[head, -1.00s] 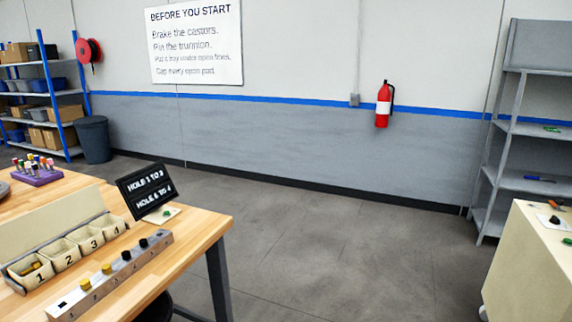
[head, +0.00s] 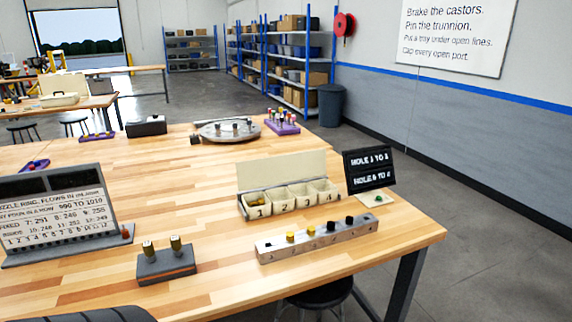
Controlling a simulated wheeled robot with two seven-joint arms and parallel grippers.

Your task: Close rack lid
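A rack (head: 334,211) of small cream bins numbered 1 to 4 stands on the wooden workbench (head: 205,240), right of centre in the head view. Its lid (head: 281,171) looks to be the flat cream panel standing up behind the bins, so the bins are open on top. Bin 1 holds something yellowish brown; the other bins look empty. Neither of my grippers is in view.
A metal block (head: 318,238) with yellow and black plugs lies in front of the rack. A dark sign (head: 369,169) stands right of it. A grey block (head: 166,264) with two knobs and a text board (head: 56,216) are at left. A stool (head: 318,295) is under the bench edge.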

